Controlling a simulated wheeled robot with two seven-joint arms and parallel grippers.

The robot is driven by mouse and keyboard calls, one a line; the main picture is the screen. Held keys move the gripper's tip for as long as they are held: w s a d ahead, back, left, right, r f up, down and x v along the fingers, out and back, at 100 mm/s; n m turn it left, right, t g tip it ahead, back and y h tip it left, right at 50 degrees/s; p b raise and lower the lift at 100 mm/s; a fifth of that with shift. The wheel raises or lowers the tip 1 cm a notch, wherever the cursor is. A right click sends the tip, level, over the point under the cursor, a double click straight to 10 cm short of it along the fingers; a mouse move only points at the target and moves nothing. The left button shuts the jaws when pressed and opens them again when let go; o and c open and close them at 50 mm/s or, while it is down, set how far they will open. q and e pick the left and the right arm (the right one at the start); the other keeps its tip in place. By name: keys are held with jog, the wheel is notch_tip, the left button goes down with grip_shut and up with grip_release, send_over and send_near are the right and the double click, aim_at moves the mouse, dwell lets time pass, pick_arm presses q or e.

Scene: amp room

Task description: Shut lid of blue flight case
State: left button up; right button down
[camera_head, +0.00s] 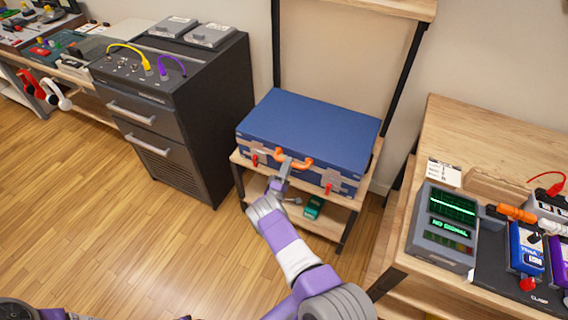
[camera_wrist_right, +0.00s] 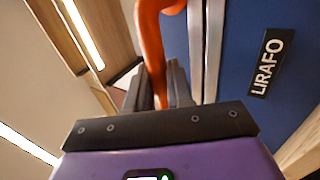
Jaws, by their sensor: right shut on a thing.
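The blue flight case (camera_head: 310,125) lies on the upper shelf of a wooden rack at centre. Its lid is down flat over the body; I cannot tell whether it is fully seated. An orange handle (camera_head: 296,161) is on its front, between two red latches (camera_head: 254,160) (camera_head: 328,188). My right gripper (camera_head: 284,167) reaches up from below and is shut on the handle. In the right wrist view, the handle (camera_wrist_right: 156,45) runs between the fingers (camera_wrist_right: 160,88), beside the case's metal edge strips and blue face (camera_wrist_right: 245,50). My left gripper is out of view.
The wooden rack (camera_head: 289,182) has a lower shelf with a green box (camera_head: 314,207). A dark cabinet (camera_head: 185,110) stands close on the left. A wooden bench (camera_head: 470,115) with a green-screen device (camera_head: 445,225) and pedals is on the right. The floor in front is clear.

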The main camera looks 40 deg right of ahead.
jog(key=shift+w+d+r, duration=0.1)
jog(key=shift+d, duration=0.35)
jog(key=c, duration=1.4)
grip_release()
jog(key=o, duration=0.3)
jog(key=shift+w+d, duration=0.1)
jog(key=shift+d, duration=0.05)
jog(key=shift+v, duration=4.15)
jog(key=shift+w, duration=0.1)
jog(key=shift+p, duration=0.3)
